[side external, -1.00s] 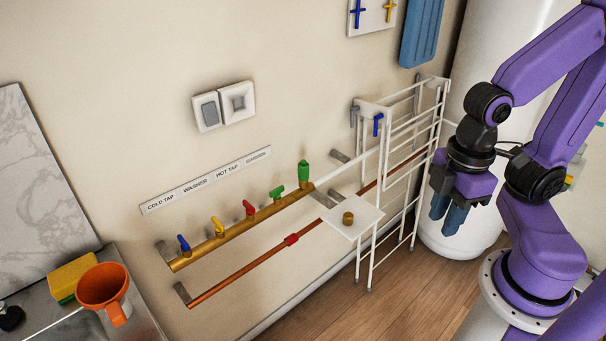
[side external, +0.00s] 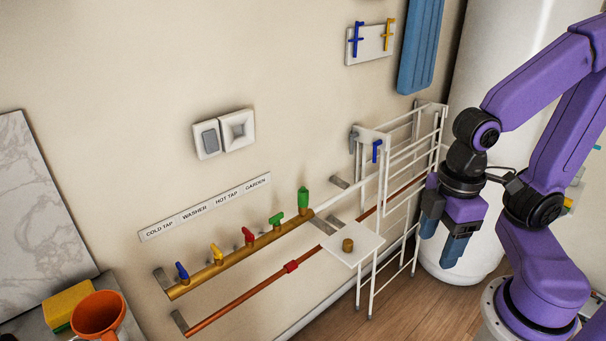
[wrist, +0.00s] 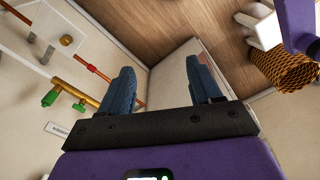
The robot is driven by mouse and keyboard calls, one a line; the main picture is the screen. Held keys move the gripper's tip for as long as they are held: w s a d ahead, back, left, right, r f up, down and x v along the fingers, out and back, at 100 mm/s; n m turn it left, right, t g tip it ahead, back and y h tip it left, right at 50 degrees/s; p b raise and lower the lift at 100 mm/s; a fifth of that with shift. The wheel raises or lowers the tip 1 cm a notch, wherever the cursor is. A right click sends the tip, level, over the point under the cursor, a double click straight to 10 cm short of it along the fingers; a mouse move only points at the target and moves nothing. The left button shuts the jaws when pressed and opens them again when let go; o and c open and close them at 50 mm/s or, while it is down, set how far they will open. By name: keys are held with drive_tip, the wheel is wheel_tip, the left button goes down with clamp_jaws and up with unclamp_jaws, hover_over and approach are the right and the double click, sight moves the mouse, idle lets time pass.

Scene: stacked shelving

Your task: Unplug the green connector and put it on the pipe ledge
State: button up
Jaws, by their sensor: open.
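The green connector (side external: 303,198) stands upright at the right end of the brass pipe (side external: 240,244). In the wrist view the connector (wrist: 49,98) is at the left, beside a green tap handle (wrist: 78,106). The ledge appears to be the white square plate (side external: 338,253), with a brass knob (side external: 348,245) on it, just right of the pipe's end. It also shows at the wrist view's top left (wrist: 55,18). My gripper (side external: 443,237) is open and empty, right of the drying rack and well apart from the connector. Its blue fingers (wrist: 160,68) are spread.
A white wire rack (side external: 402,150) stands between my gripper and the connector. A copper pipe (side external: 245,300) runs below the brass one. Blue (side external: 181,271), yellow (side external: 217,254), red (side external: 248,237) and green (side external: 276,220) taps line the brass pipe. A white tank (side external: 490,200) stands behind my arm.

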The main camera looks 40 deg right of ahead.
drive_tip(key=w+a+r+m, duration=0.2)
drive_tip(key=w+a+m, duration=0.3)
drive_tip(key=w, duration=0.6)
drive_tip(key=m, duration=2.2)
hover_over(304, 190)
wheel_tip(304, 190, down, 3)
wheel_tip(304, 190, down, 17)
drive_tip(key=shift+r, duration=0.15)
clamp_jaws()
drive_tip(key=shift+r, duration=0.75)
drive_tip(key=shift+r, duration=0.8)
